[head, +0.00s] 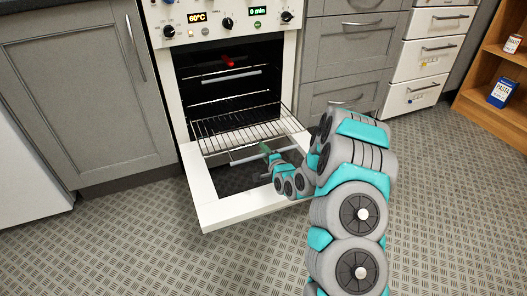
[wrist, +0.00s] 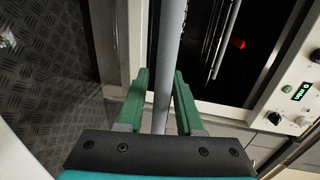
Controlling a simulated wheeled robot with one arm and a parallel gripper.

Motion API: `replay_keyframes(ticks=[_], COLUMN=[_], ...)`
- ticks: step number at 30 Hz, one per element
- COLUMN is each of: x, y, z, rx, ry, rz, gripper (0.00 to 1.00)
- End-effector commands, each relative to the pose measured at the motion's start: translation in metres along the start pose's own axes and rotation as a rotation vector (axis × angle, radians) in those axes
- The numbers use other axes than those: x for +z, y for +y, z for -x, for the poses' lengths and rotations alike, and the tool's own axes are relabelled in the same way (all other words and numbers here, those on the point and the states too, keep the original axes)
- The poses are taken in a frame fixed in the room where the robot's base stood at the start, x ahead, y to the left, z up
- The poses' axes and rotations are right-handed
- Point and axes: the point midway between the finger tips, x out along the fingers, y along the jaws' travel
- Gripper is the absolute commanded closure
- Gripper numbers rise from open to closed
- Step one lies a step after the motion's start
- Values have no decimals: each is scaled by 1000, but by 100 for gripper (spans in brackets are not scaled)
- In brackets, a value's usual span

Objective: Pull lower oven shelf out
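The oven (head: 232,88) has its door (head: 245,205) folded down open. The lower oven shelf (head: 235,128), a wire rack, sticks partly out over the door. A pale grey bar (head: 245,158) runs across in front of the rack. My gripper (head: 266,149) is at this bar, above the open door. In the wrist view the grey bar (wrist: 169,70) runs between the two green fingers of my gripper (wrist: 161,78). A gap shows between the left finger and the bar; the right finger overlaps its edge. My arm hides part of the door's right side.
An upper shelf (head: 231,77) with its own bar sits inside the oven, with a small red item (head: 228,61) near it. Grey cabinets (head: 85,90) and drawers (head: 348,95) flank the oven. The patterned floor (head: 150,240) in front is clear.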

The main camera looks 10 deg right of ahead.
Motion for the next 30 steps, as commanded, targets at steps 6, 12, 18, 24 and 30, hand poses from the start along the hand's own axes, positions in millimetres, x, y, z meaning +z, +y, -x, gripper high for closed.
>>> replay_keyframes(ticks=[6, 12, 18, 24, 30], x=[0, 0, -1, -1, 0], y=[0, 0, -1, -1, 0], z=[0, 3, 25, 55, 74], rx=[-1, 0, -1, 0, 1], ry=[0, 1, 2, 1, 1], rz=[0, 0, -2, -1, -1], gripper=[52, 52, 52, 52, 52])
